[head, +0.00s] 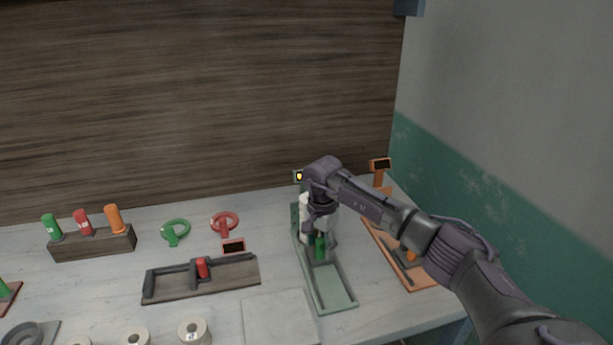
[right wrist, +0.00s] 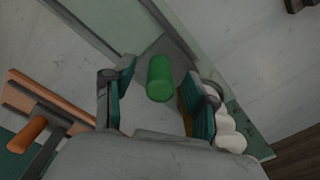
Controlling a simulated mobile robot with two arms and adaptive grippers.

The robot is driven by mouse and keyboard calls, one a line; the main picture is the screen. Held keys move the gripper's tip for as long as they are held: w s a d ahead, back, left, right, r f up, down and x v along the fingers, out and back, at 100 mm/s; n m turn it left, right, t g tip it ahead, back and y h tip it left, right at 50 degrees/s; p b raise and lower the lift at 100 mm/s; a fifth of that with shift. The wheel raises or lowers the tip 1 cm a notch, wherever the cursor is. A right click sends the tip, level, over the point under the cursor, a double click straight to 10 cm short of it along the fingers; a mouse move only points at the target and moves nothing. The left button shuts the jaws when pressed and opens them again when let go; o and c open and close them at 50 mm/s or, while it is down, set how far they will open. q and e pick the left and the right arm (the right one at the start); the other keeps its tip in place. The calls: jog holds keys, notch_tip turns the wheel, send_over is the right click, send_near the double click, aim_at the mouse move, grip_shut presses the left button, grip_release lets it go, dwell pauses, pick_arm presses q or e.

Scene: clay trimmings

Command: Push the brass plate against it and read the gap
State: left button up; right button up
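The green gauge tray (head: 333,288) lies lengthwise on the table. A green knob (head: 320,246) stands in it and also shows in the right wrist view (right wrist: 160,78). My right gripper (head: 319,232) is over the tray, its open fingers (right wrist: 158,95) on either side of the knob with gaps. A lumpy white piece (right wrist: 229,130) is beside the right-hand finger; it shows partly behind the gripper in the head view (head: 304,203). A thin brass-coloured sliver (right wrist: 183,110) shows by that finger, mostly hidden; I cannot tell if it is the brass plate. My left gripper is out of view.
An orange gauge (head: 419,282) with a display (head: 381,164) stands close on the right. A dark gauge with a red knob (head: 202,267) is to the left. Behind are a block of coloured handles (head: 92,244), green (head: 175,232) and red (head: 225,221) rings. A pale slab (head: 278,318) lies in front.

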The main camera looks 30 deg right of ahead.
jog(key=o, duration=0.7)
jog(key=shift+s+a+f, duration=0.15)
jog(key=shift+s+f, duration=0.1)
jog(key=shift+f, duration=0.25)
jog(key=shift+r, duration=0.1)
jog(key=r+p, duration=0.1)
jog(key=r, duration=0.1)
jog(key=r+p, duration=0.3)
jog(key=r, duration=0.2)
jog(key=shift+w, duration=0.3)
jog(key=shift+w, duration=0.1)
jog(key=shift+d, duration=0.2)
